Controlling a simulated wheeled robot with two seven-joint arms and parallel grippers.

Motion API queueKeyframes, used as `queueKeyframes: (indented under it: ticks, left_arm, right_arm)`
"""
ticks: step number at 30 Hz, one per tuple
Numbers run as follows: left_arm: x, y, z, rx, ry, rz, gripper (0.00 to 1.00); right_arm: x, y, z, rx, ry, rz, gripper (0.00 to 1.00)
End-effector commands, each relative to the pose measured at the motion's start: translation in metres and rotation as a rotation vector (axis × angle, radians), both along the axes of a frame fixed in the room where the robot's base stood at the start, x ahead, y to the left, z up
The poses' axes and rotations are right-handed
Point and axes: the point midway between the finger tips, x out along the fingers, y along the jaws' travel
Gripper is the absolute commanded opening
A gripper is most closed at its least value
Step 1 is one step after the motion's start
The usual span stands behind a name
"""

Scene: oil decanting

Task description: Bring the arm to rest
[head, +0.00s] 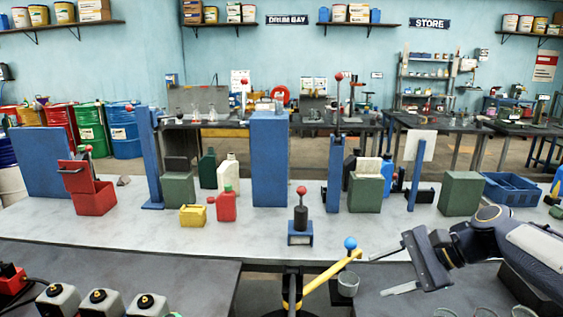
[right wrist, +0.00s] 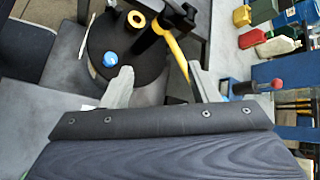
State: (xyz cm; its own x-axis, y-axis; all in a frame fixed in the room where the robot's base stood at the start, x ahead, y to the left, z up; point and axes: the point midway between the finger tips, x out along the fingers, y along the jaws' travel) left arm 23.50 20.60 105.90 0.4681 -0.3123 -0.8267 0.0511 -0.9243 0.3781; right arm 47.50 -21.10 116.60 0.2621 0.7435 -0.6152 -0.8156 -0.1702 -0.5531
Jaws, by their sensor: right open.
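My right gripper (head: 376,276) comes in from the right in the head view. In the right wrist view the open fingers (right wrist: 160,72) stand over a black round object (right wrist: 128,62) and part of the yellow bar (right wrist: 178,58). No contact shows. My left gripper is not in view.
Dark knobbed units (head: 100,302) stand at front left. Clear bench lies before the red can.

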Motion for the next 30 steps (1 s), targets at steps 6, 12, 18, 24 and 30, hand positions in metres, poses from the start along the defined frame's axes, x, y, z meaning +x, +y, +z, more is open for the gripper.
queueKeyframes:
  ticks: [6,12,18,24,30]
  left_arm:
    - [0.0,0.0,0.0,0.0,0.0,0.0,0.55]
    - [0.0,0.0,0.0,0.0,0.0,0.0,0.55]
    - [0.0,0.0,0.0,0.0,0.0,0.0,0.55]
    - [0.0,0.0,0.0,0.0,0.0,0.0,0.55]
    - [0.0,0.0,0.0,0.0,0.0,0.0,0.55]
  right_arm:
    - [-0.118,0.004,-0.021,-0.365,-0.311,0.22,0.54]
    - [-0.2,0.004,-0.067,-0.655,-0.553,0.449,0.54]
    - [-0.235,0.004,-0.101,-0.808,-0.681,0.59,0.54]
    - [-0.241,0.004,-0.108,-0.835,-0.702,0.62,0.54]
    - [-0.24,0.004,-0.107,-0.832,-0.7,0.618,0.54]
